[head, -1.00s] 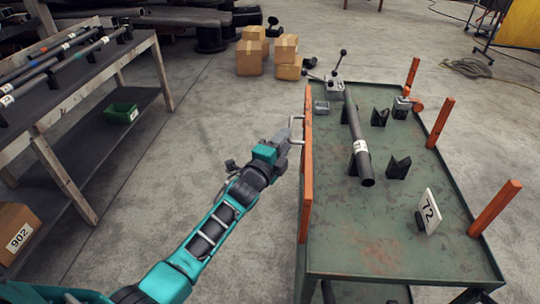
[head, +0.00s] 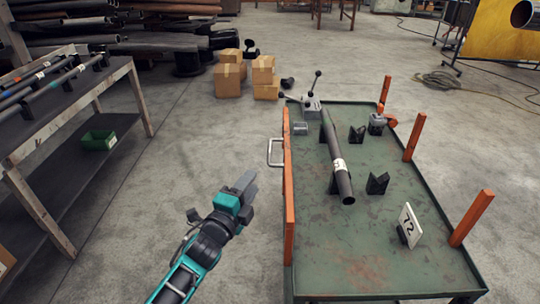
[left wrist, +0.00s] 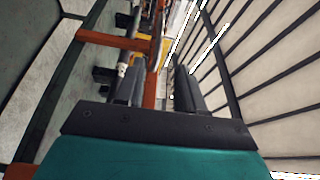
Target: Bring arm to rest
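My left gripper (head: 247,184) hangs over bare floor to the left of the green cart (head: 365,265), apart from the cart's metal handle (head: 274,152). In the left wrist view, its two dark fingers (left wrist: 155,90) stand apart with nothing held between them. A dark pipe (head: 330,138) with a white label lies lengthwise on the cart, by the black V-blocks (head: 377,183). My right gripper is not in view.
Orange posts (head: 471,217) rise from the cart's edges, and a number 72 sign (head: 409,226) stands on it. A pipe rack (head: 75,125) with a green bin (head: 98,140) is at left. Cardboard boxes (head: 228,80) sit behind. Floor between rack and cart is clear.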

